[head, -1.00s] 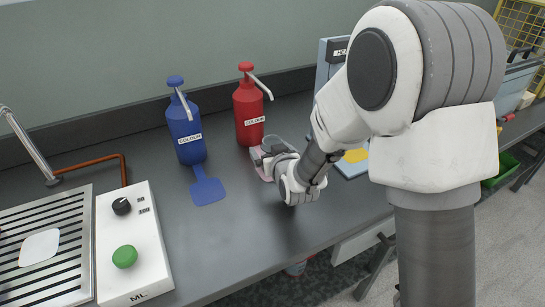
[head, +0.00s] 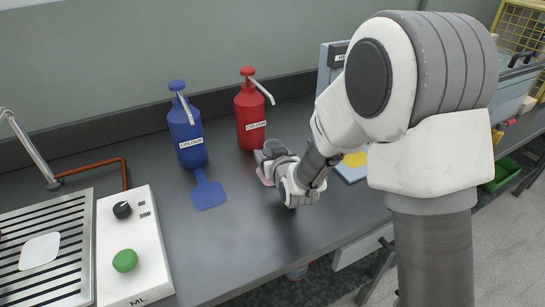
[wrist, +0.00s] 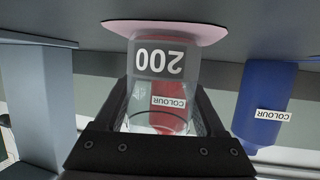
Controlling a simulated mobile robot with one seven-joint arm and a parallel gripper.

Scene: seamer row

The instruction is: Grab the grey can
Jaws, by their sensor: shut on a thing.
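The can (wrist: 158,62) shows upside down in the wrist view, between my fingers. Its walls look see-through, with a dark grey band reading 200. In the head view its pale grey rim (head: 273,146) shows just beyond my gripper (head: 272,158), which hides much of its body. My gripper, also in the wrist view (wrist: 163,105), is shut on the can. The can is over a pink pad (wrist: 205,32), which shows in the head view (head: 264,177) as well. I cannot tell whether its base touches the pad.
A red bottle (head: 250,112) stands close behind the can, and a blue bottle (head: 187,135) stands to its left beside a blue pad (head: 208,194). A light blue machine (head: 331,70) is at the right. The bench front (head: 240,245) is clear.

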